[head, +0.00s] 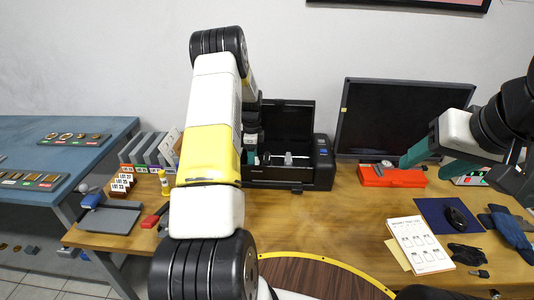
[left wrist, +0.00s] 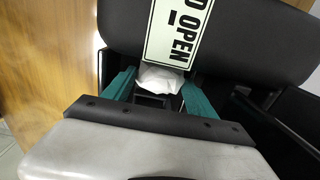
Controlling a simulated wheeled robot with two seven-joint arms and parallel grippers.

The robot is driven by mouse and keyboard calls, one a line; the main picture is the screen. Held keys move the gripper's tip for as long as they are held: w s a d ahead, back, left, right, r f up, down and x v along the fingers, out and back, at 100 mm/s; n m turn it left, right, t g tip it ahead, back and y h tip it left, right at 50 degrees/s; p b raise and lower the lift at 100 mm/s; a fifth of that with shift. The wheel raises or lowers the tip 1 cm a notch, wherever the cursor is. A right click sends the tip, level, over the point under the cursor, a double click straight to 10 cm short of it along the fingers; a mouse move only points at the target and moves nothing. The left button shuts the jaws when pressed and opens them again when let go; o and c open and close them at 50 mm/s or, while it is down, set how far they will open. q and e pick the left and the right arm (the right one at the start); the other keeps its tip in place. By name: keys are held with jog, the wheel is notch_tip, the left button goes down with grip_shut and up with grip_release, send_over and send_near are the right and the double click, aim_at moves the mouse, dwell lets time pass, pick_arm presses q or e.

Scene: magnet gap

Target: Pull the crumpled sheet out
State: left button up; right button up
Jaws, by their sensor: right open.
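A white crumpled sheet (left wrist: 162,80) shows in the left wrist view, below a pale label reading "OPEN" on a dark panel. It is at the opened black printer (head: 323,165) at the back of the desk. My left gripper (left wrist: 160,85) reaches down at the printer, its green fingers apart on either side of the sheet. I cannot tell whether either finger touches it. My arm hides part of the printer in the head view. My right gripper (head: 440,160) is open and empty, above the desk at the right.
A red box (head: 392,177) lies right of the printer, before a dark monitor (head: 400,118). A printed sheet (head: 420,245), a mouse (head: 456,217) on a blue mat and a strapped blue item (head: 511,232) lie at the right. Grey binders (head: 150,148) stand left. The desk's middle is mostly clear.

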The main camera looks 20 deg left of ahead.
pick_arm(q)
jog(key=c, duration=0.3)
notch_tip(320, 180, up, 10)
dwell(0.3)
